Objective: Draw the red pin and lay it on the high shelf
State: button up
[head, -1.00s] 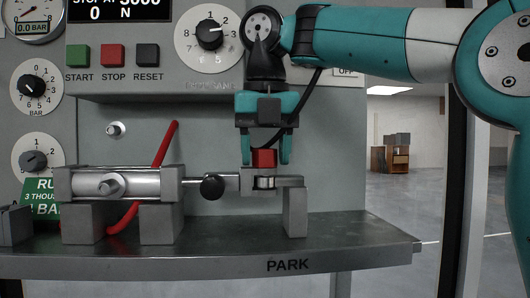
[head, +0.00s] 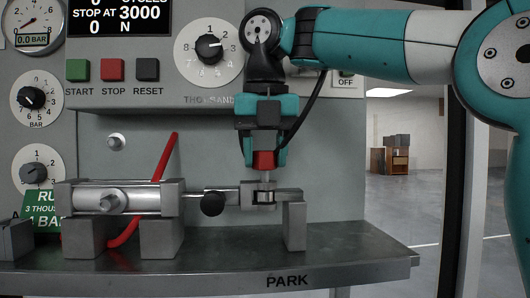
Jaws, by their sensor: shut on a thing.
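My gripper (head: 264,158) points down, shut on the red head of the pin (head: 264,161). The pin is upright, with a short length of its pale shaft showing below the head. The shaft runs down into the metal fork joint (head: 257,196) on the cylinder's rod, so the lower end is hidden there. I cannot tell how much of it is inside. A metal shelf marked PARK (head: 340,274) runs below the joint. I cannot tell a separate high shelf for sure.
The cylinder (head: 117,198) lies on blocks to the left, with a red hose (head: 165,157) behind it and a black knob (head: 213,204) on its rod. A metal block (head: 295,226) stands right of the joint. The panel above carries buttons and dials. The shelf's right end is bare.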

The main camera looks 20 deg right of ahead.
jog(key=shift+r+p, duration=2)
jog(key=shift+r, duration=0.25)
jog(key=shift+r, duration=0.2)
notch_tip(320, 180, up, 2)
jog(key=shift+r+p, duration=0.1)
jog(key=shift+p, duration=0.9)
jog(key=shift+s+r, duration=0.15)
jog(key=shift+r, duration=0.7)
jog(key=shift+s, duration=0.25)
